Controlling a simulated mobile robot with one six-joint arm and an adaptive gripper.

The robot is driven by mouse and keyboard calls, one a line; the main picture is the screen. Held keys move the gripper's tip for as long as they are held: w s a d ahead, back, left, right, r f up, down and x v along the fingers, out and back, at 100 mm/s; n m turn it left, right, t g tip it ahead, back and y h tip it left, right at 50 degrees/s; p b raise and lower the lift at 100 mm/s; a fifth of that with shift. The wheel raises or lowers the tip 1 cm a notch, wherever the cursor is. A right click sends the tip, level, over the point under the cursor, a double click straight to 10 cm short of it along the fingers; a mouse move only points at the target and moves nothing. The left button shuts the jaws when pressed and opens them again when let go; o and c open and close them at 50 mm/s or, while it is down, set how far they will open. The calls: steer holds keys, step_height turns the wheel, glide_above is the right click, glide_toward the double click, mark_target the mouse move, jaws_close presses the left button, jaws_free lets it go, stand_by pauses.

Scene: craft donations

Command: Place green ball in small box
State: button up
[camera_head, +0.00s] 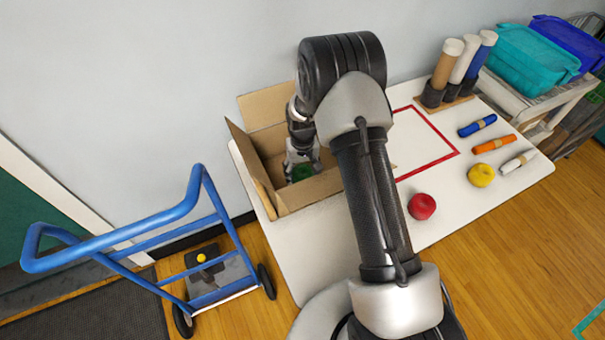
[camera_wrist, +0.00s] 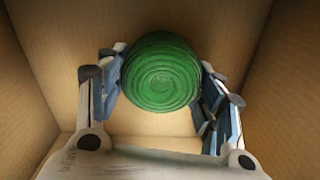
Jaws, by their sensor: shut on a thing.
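The green ball (camera_wrist: 161,73) is a round, ridged bundle, like wound yarn, between the two fingers of my gripper (camera_wrist: 162,85) in the wrist view. My gripper is shut on it, inside the open cardboard box (camera_wrist: 45,35). In the head view the box (camera_head: 310,191) stands on the left end of the white table with its flaps up. The green ball (camera_head: 302,173) shows there as a small patch below my gripper (camera_head: 302,165). Cardboard walls surround the ball in the wrist view. Whether it touches the box floor I cannot tell.
On the white table (camera_head: 440,222) are a red ball (camera_head: 422,206), a yellow ball (camera_head: 481,175) and blue, orange and white rolls to the right. A red outline (camera_head: 430,177) lies partly behind my arm. A blue cart (camera_head: 120,240) stands on the floor at left.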

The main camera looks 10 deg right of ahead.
steer(key=o, duration=0.6)
steer(key=shift+f, duration=0.15)
steer(key=shift+c, duration=0.2)
steer(key=o, duration=0.5)
steer(key=shift+c, duration=0.2)
